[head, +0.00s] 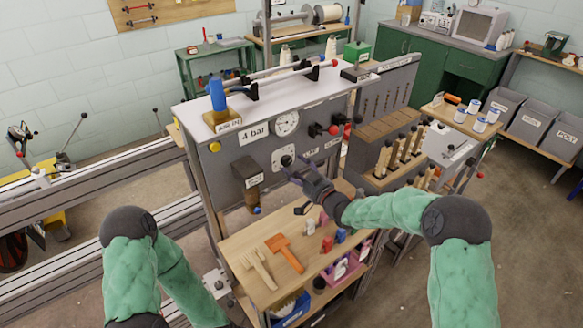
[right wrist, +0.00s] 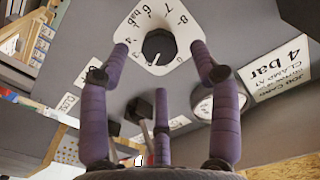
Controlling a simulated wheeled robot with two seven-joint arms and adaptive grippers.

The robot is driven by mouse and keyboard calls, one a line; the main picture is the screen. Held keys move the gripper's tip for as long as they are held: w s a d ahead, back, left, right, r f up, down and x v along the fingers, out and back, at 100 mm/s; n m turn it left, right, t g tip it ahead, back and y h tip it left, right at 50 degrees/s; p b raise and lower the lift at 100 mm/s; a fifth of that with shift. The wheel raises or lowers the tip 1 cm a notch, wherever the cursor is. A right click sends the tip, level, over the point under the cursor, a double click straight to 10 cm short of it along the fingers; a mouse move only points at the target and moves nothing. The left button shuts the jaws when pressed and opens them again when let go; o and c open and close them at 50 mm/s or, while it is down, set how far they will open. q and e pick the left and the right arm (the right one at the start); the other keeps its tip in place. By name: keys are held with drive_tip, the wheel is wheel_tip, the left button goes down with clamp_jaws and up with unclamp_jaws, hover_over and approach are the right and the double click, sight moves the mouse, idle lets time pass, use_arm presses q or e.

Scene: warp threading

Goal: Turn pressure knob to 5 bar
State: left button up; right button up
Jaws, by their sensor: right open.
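The pressure knob (right wrist: 158,45) is round and black, on a white dial plate (right wrist: 166,17) with numbers and "bar". It also shows in the head view (head: 286,160) on the grey panel front. A light mark on it points toward the picture's lower left in the right wrist view; the number it meets cannot be read surely. My right gripper (head: 300,170) is in front of the knob. In the right wrist view, its purple fingers (right wrist: 160,52) stand apart on either side of the knob, with no clear contact. A card (head: 254,133) reads "4 bar". My left gripper is out of view.
A round gauge (head: 287,123) sits above the dial, with red and black levers (head: 325,130) to its right. Below is a wooden shelf (head: 240,240) with an orange brush (head: 284,252) and small items.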

sight(286, 160)
drive_tip(key=shift+x, duration=1.35)
drive_tip(key=c, duration=1.2)
drive_tip(key=shift+o, duration=0.2)
drive_tip(key=shift+r+m, duration=0.1)
drive_tip(key=shift+m, duration=0.2)
drive_tip(key=m+p, duration=0.1)
drive_tip(key=m, duration=0.3)
drive_tip(key=shift+r+p, duration=0.1)
drive_tip(key=shift+p, duration=0.3)
drive_tip(key=m+p, duration=0.2)
drive_tip(key=m, duration=0.4)
drive_tip(key=shift+w+d, duration=0.1)
drive_tip(key=m+p, duration=0.2)
drive_tip(key=m, duration=0.3)
drive_tip(key=shift+m+p, duration=0.75)
drive_tip(key=shift+m, duration=1.45)
